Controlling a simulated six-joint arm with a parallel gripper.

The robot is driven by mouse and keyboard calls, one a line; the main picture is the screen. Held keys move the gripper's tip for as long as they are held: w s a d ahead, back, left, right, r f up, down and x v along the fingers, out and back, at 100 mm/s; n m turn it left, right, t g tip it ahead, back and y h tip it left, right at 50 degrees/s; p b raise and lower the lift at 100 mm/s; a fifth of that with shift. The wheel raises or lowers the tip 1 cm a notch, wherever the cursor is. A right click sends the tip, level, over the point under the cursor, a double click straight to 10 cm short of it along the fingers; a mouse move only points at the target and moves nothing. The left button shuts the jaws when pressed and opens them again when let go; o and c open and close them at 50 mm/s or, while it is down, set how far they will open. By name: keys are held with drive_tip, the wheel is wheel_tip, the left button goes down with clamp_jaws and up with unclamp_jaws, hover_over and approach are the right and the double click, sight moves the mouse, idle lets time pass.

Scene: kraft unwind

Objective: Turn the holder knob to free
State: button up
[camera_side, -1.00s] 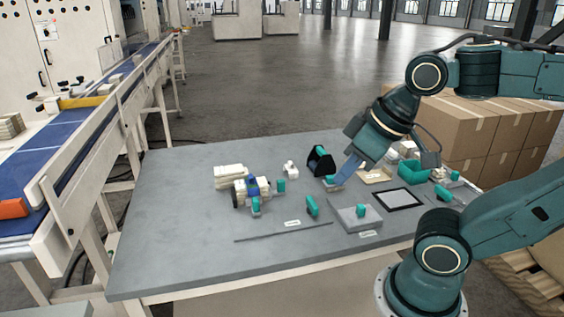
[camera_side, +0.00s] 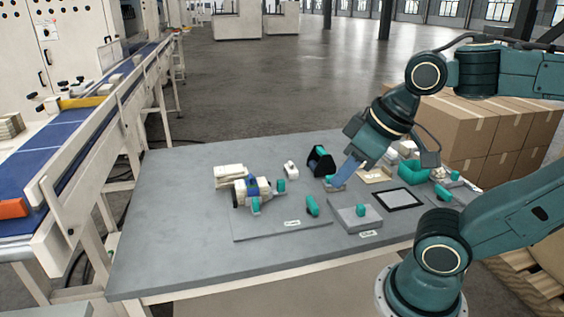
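My gripper (camera_side: 338,184) points down and left over the middle of the table, with its blue fingers close together. Its tips are at or just beside a small teal and pale part (camera_side: 329,182), and I cannot tell whether they touch it. A black holder-like part with a teal inside (camera_side: 320,160) stands just behind the tips. A cream and blue assembly (camera_side: 250,190) with teal knobs (camera_side: 280,185) sits to the left. Another teal knob (camera_side: 312,205) stands in front. Which knob is the holder's, and how it is turned, is too small to tell.
A grey block with a teal knob (camera_side: 361,211) and a black-framed pad (camera_side: 399,199) lie to the right. A teal open tray (camera_side: 410,172) is behind them. A small white part (camera_side: 291,169) stands behind the assembly. The table's left side (camera_side: 160,220) is clear.

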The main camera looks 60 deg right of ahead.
drive_tip(key=o, duration=0.7)
drive_tip(key=shift+w+d, duration=0.2)
drive_tip(key=shift+w, duration=0.1)
drive_tip(key=o, duration=0.4)
drive_tip(key=shift+w+d+r+n, duration=0.1)
drive_tip(key=shift+w+d+n, duration=0.1)
drive_tip(key=shift+w+n, duration=0.15)
drive_tip(key=shift+o, duration=1.1)
drive_tip(key=shift+n+g+h, duration=0.3)
drive_tip(key=shift+n+g, duration=0.5)
drive_tip(key=shift+n, duration=0.05)
drive_tip(key=w+d, duration=0.1)
drive_tip(key=w, duration=0.1)
drive_tip(key=w+d, duration=0.2)
drive_tip(key=shift+w, duration=0.15)
drive_tip(key=n+g, duration=0.4)
drive_tip(key=n, duration=0.3)
hover_over(312, 202)
wheel_tip(312, 202, down, 11)
drive_tip(key=shift+d+r, duration=0.15)
wheel_tip(312, 202, down, 14)
drive_tip(key=shift+r, duration=0.1)
